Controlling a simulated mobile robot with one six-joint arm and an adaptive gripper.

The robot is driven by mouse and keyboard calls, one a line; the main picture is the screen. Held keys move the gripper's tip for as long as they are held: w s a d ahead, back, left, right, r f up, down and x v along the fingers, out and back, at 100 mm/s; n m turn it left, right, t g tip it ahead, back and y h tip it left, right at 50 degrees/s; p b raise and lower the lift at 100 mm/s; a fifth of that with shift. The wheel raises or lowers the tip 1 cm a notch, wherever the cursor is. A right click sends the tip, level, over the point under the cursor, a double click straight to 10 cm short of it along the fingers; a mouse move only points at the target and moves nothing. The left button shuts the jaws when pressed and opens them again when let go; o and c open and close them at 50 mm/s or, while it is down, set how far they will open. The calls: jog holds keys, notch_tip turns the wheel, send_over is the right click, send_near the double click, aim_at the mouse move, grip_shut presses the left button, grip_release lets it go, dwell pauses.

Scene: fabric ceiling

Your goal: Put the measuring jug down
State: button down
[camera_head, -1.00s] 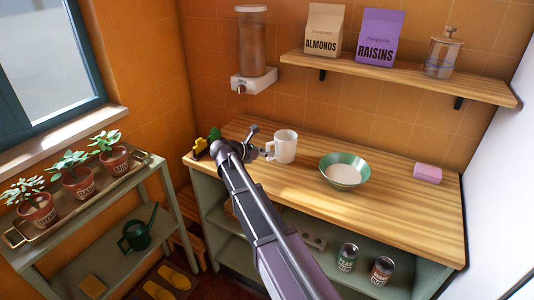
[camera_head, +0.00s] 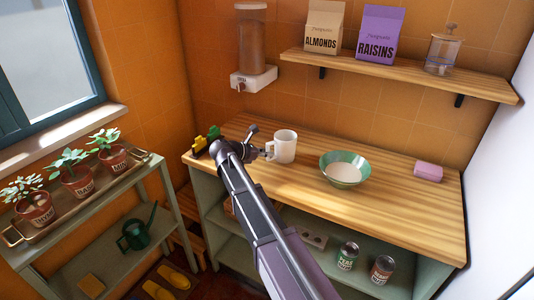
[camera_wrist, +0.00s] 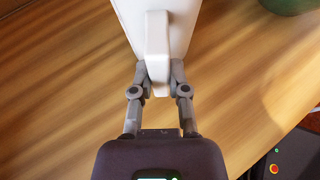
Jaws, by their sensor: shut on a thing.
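The white measuring jug (camera_head: 285,147) stands upright at the left part of the wooden counter (camera_head: 400,205) in the head view. My gripper (camera_head: 268,150) is at its left side, at the handle. In the wrist view the jug (camera_wrist: 181,18) is at the top, with its handle (camera_wrist: 158,45) toward me. My gripper (camera_wrist: 158,83) is shut on that handle, one finger on each side. The jug's base looks at or very near the counter top; I cannot tell whether it touches.
A green bowl (camera_head: 344,169) with pale contents stands right of the jug. A pink block (camera_head: 428,172) lies farther right. A yellow and green object (camera_head: 207,139) is at the counter's left end. A dispenser (camera_head: 250,50) and a shelf (camera_head: 400,75) are on the wall above. The counter's front is clear.

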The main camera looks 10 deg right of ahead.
jog(key=c, duration=0.5)
grip_release()
jog(key=shift+c, duration=0.2)
jog(key=shift+r, duration=0.2)
